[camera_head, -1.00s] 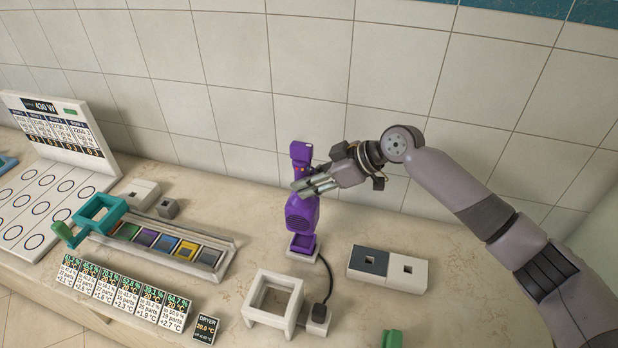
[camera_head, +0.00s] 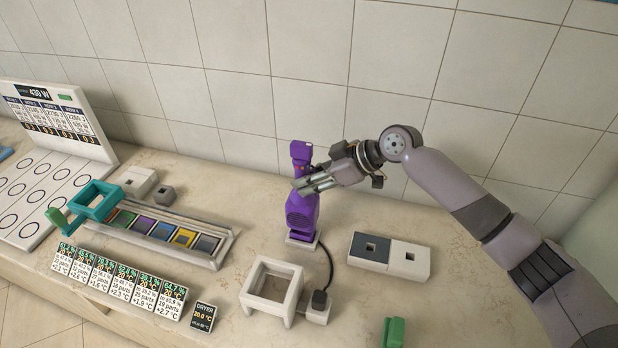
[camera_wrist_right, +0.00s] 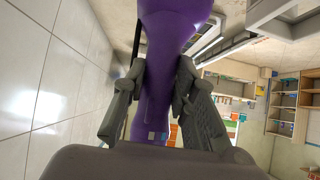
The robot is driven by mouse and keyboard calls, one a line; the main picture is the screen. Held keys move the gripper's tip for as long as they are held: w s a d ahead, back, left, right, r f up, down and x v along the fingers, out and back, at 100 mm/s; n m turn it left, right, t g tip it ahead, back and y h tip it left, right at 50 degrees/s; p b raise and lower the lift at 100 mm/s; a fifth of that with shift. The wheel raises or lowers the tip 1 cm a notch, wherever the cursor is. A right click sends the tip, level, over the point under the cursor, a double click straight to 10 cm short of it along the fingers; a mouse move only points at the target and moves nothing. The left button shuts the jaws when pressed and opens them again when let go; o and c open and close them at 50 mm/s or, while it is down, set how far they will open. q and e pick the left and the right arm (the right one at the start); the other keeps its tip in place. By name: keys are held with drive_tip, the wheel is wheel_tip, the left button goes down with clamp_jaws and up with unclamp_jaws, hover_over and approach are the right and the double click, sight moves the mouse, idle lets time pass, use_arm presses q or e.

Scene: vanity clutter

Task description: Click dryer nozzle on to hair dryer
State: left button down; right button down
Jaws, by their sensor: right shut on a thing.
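The purple hair dryer (camera_head: 302,214) stands upright at the back of the counter, handle up and wide vented body down. My right gripper (camera_head: 297,187) is shut on its handle from the right. In the right wrist view the purple handle (camera_wrist_right: 157,85) runs between both fingers. The dryer's lower end is at a small white base (camera_head: 302,244). A purple nozzle, seen open on that base earlier, is now mostly hidden under the dryer's lower end. I cannot tell whether the two are clicked together. My left gripper is not in view.
A white open frame (camera_head: 250,297) and a plug block (camera_head: 318,312) with a black cable stand in front. A grey-and-white socket block (camera_head: 408,257) lies right. A tray of coloured tiles (camera_head: 225,250), a teal frame (camera_head: 84,212) and label cards (camera_head: 118,283) are left. The tiled wall is close behind.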

drive_tip(key=shift+f+b, duration=0.65)
drive_tip(key=shift+f, duration=0.2)
idle(1.0)
idle(0.5)
